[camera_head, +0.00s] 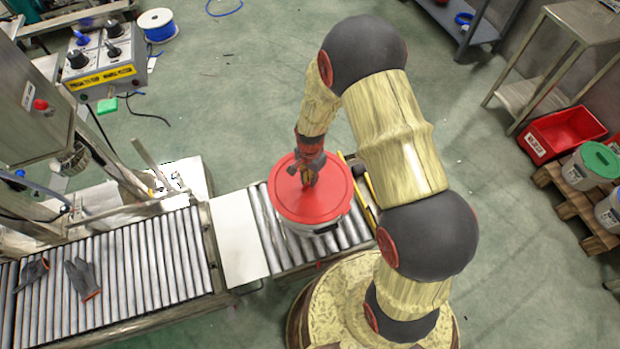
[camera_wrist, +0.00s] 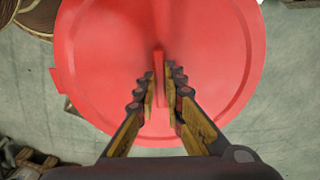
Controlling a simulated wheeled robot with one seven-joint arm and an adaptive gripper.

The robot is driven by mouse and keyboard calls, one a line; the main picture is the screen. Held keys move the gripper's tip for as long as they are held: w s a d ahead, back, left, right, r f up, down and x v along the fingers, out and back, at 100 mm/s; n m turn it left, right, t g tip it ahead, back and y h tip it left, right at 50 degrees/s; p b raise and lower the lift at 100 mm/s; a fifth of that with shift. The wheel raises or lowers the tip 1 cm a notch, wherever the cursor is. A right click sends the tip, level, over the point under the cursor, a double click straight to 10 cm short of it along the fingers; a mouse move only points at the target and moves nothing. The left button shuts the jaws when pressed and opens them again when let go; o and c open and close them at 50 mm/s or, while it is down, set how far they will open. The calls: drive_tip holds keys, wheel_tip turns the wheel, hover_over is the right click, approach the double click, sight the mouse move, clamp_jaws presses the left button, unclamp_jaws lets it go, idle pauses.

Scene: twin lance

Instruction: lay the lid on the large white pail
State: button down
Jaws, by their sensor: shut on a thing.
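The red round lid (camera_head: 292,206) is over the top of the large white pail (camera_head: 313,229) on the roller conveyor in the head view. The lid hides the pail's opening; I cannot tell whether it touches the rim all round. My gripper (camera_head: 306,180) points down at the lid's middle. In the wrist view, my gripper (camera_wrist: 160,88) is shut on the thin upright red handle in the middle of the lid (camera_wrist: 215,45). The pail is hidden under the lid there.
A white plate (camera_head: 238,240) bridges the conveyor left of the pail. Dark gloves (camera_head: 80,279) lie on the left rollers (camera_head: 140,260). At right are a red bin (camera_head: 562,133) and a pail with a green lid (camera_head: 598,160) on a wooden pallet (camera_head: 571,208). A control box (camera_head: 103,63) stands upper left.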

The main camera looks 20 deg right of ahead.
drive_tip(key=shift+f, duration=0.25)
idle(0.3)
drive_tip(key=c, duration=1.8)
unclamp_jaws()
drive_tip(key=shift+o, duration=0.6)
drive_tip(key=o, duration=0.4)
drive_tip(key=shift+c, duration=0.2)
drive_tip(key=shift+r, duration=0.1)
drive_tip(key=shift+r+p, duration=2.7)
drive_tip(key=shift+r, duration=0.75)
